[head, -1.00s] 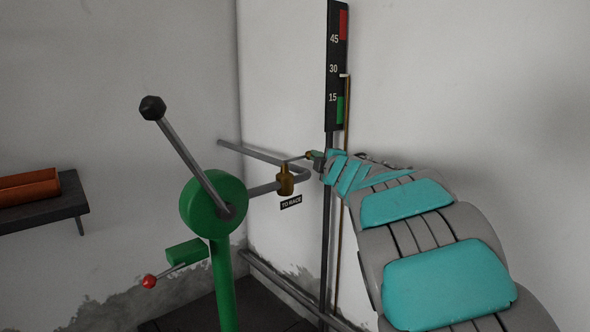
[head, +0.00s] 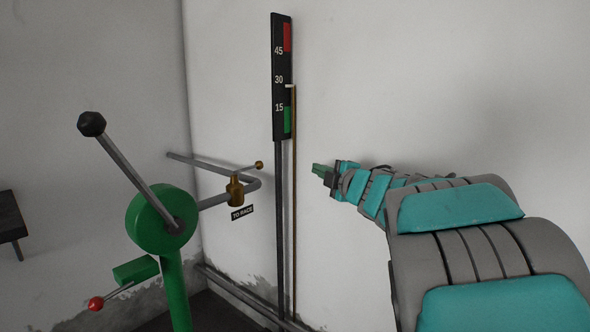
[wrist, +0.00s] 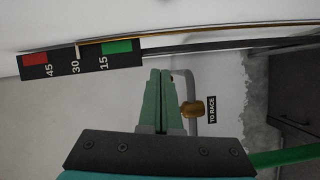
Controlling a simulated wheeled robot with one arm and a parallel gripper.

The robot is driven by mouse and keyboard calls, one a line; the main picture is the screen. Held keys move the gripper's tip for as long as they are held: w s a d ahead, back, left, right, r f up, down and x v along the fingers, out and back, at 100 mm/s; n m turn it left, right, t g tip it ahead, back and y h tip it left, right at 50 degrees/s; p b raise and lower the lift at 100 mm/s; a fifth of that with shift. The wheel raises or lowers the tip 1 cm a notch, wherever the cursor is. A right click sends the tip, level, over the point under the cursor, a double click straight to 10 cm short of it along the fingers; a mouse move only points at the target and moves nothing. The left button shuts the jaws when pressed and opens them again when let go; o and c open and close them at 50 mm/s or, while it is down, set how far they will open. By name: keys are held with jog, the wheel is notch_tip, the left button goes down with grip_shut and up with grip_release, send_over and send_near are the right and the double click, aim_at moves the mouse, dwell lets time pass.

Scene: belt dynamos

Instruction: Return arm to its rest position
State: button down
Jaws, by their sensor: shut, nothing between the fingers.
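My gripper (head: 319,170) is at the end of my teal and grey arm, right of the gauge post in the head view. In the wrist view its green fingers (wrist: 159,100) are together with nothing between them. A brass valve (head: 235,190) with a small knobbed lever sits on a grey pipe at the wall, left of the gripper and apart from it. The valve also shows in the wrist view (wrist: 192,109), beside the fingers. A "TO RACE" label (head: 242,212) is below the valve.
A black gauge board (head: 281,75) marked 15, 30 and 45 stands on a post, its pointer near 30. A green crank stand (head: 160,218) with a long black-knobbed handle and a red-knobbed lever (head: 96,303) is at left. A dark shelf (head: 10,222) is at the far left.

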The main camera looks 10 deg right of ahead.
jog(key=s+d+f+m+h, duration=0.1)
jog(key=s+d+m+h, duration=0.15)
jog(key=d, duration=0.35)
jog(key=s+d+m+h, duration=0.2)
jog(key=d+m+h, duration=0.2)
jog(key=d, duration=0.1)
jog(key=s+d+f+m+g+h, duration=0.2)
jog(key=s+f+m+g, duration=0.25)
jog(key=s+f, duration=0.25)
jog(key=s+d+f+m+g+h, duration=0.25)
jog(key=s+f+m, duration=0.25)
jog(key=s+f, duration=0.3)
jog(key=s+a+f+m+g+y, duration=0.1)
jog(key=s+a+f+g, duration=0.2)
jog(key=s, duration=0.7)
jog(key=s+a+f+m+g+y, duration=0.1)
jog(key=s+a+f+g, duration=0.3)
jog(key=s, duration=0.6)
jog(key=s+a+f+m+g+y, duration=0.1)
jog(key=s+a+f+g+y, duration=0.2)
jog(key=s+a+f, duration=0.4)
jog(key=s+g, duration=0.1)
jog(key=s, duration=0.2)
jog(key=shift+s+a+m, duration=0.25)
jog(key=shift+a+m, duration=0.15)
